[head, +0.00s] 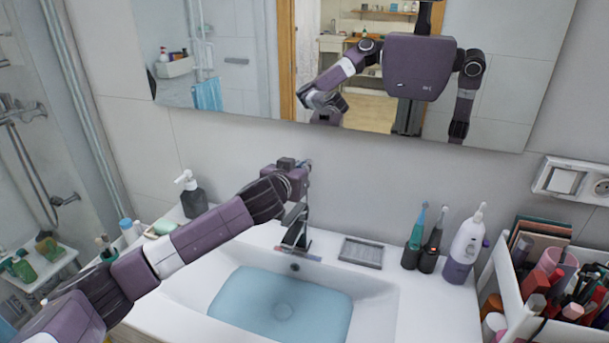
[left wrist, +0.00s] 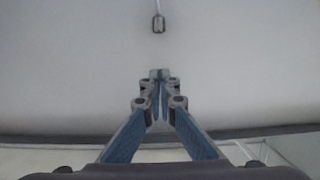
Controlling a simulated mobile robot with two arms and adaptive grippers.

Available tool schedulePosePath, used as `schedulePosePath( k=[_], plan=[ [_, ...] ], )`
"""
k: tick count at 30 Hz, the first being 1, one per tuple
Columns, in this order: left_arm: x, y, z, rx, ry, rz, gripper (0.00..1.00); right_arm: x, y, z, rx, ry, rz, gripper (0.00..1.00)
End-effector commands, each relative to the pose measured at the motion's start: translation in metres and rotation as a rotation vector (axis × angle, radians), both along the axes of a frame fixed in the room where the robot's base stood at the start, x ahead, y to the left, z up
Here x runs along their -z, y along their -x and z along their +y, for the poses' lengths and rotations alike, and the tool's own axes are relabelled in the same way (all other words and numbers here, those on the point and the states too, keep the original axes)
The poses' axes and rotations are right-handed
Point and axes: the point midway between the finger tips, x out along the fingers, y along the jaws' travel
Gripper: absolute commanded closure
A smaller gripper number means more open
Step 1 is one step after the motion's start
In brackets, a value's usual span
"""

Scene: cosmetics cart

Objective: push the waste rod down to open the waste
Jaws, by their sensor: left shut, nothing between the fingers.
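My left gripper (head: 304,168) is above the tap (head: 295,235) at the back of the basin, in front of the wall. In the left wrist view its two fingers (left wrist: 160,76) are shut together, with nothing between them. A small metal knob on a thin rod (left wrist: 158,23), likely the waste rod, shows in that view beyond the fingertips and apart from them. I cannot make out the rod in the head view. My right gripper is not directly in view.
A soap bottle (head: 193,195) stands left of the tap. A soap dish (head: 361,252), electric toothbrushes (head: 413,248), a white and purple bottle (head: 466,248) and a full cosmetics organizer (head: 515,290) stand to the right. The mirror (head: 250,70) above reflects me.

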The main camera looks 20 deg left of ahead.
Motion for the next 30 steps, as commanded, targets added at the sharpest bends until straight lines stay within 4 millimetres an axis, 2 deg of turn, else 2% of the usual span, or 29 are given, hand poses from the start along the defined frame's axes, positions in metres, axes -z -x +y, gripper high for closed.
schedulePosePath(
  k=[3,9,21,30],
  plan=[
    [0.02,0.001,0.0,0.0,-0.003,0.005,1.0,-0.008,-0.001,0.0,0.0,0.0,-0.001,1.0],
    [0.037,0.001,0.0,-0.001,0.0,0.001,1.0,-0.012,-0.001,0.0,0.0,0.0,-0.001,1.0],
    [0.041,0.001,0.0,0.0,0.001,0.0,1.0,-0.011,-0.001,0.0,0.0,0.0,-0.001,1.0],
    [0.063,0.001,-0.001,0.0,0.004,0.001,1.0,0.008,-0.001,-0.001,0.0,0.002,-0.001,1.0]
  ],
)
